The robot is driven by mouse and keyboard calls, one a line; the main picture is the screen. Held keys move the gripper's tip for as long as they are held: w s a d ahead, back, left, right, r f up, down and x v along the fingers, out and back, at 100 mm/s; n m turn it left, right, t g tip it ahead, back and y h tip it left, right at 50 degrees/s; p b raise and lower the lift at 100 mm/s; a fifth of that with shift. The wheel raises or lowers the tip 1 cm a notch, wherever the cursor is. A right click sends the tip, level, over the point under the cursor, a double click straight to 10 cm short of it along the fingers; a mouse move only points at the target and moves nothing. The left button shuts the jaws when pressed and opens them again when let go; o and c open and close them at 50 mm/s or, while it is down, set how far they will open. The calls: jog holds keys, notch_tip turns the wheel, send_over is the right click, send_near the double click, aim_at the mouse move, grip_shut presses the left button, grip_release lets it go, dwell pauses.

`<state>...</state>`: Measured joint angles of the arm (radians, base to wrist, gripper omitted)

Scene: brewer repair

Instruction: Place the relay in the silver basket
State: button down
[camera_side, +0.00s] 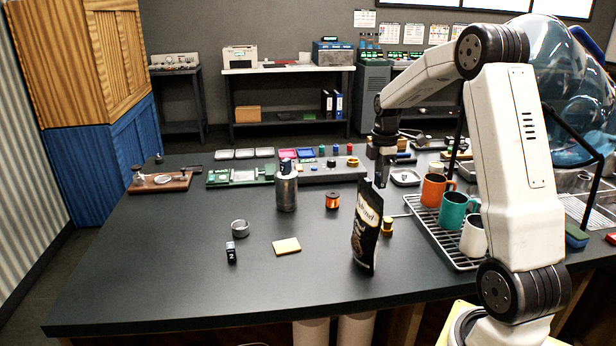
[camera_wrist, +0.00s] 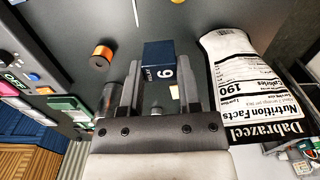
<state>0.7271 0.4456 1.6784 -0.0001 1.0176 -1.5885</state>
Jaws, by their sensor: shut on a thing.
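My gripper (camera_side: 381,172) is raised over the table behind the top of a black coffee bag in the side view. In the wrist view, its fingers (camera_wrist: 158,85) are shut on a dark blue relay (camera_wrist: 160,66) with a white 6 on its face. I cannot make out this relay in the side view. Another dark blue block marked 2 (camera_side: 231,252) stands on the table. Just behind that block is a small round silver basket (camera_side: 240,228), open at the top. It is well to the left of my gripper.
The black coffee bag (camera_side: 367,228) stands close below my gripper. A silver canister (camera_side: 287,190) and a copper spool (camera_side: 332,200) stand between gripper and basket. A tan pad (camera_side: 286,246) lies right of the basket. Mugs stand on a rack (camera_side: 428,232) at right. The front left table is clear.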

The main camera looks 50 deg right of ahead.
jog(key=w+a+n, duration=0.2)
jog(key=w+a, duration=0.1)
jog(key=w, duration=0.8)
jog(key=w+a+f+n, duration=0.1)
jog(key=w+a+n, duration=0.5)
jog(key=w+a, duration=1.2)
jog(key=shift+a+f, duration=0.3)
jog(key=shift+a, duration=1.3)
jog(key=shift+f, duration=0.15)
jog(key=shift+s+f, duration=0.1)
jog(key=shift+f, duration=3.9)
